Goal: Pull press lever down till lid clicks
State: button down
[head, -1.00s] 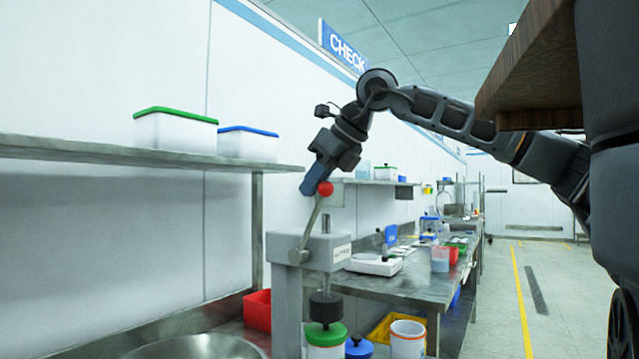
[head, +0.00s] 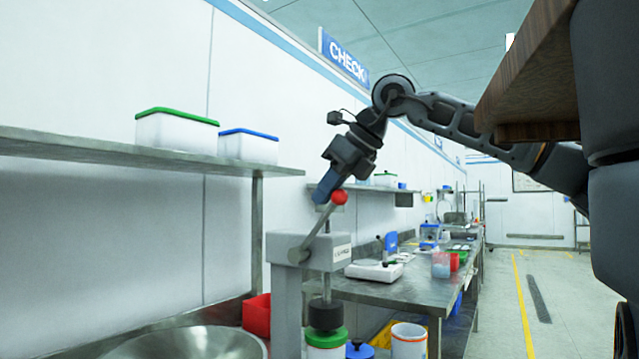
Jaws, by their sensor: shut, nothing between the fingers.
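The press (head: 288,300) is a grey column with a head. Its lever (head: 321,224) slants up to the right and ends in a red ball knob (head: 339,197). My gripper (head: 322,197) is shut with nothing between its fingers. Its fingertips are at the left side of the knob; I cannot tell whether they touch it. Under the press head, the dark ram (head: 325,314) sits at the green lid (head: 325,337) of a white container (head: 325,353), with no clear gap visible. The container's lower part is cut off by the picture edge.
A large metal bowl (head: 190,345) stands at the front left beside a red bin (head: 257,315). A shelf (head: 130,152) with lidded boxes runs along the wall. A blue-lidded jar (head: 359,350) and white bucket (head: 408,341) stand right of the press.

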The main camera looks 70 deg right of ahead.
aim_at(336, 202)
jog(key=shift+s+f, duration=0.15)
jog(key=shift+s+a+f+b, duration=0.25)
jog(key=shift+s+f+b, duration=0.65)
jog(key=shift+b, duration=0.15)
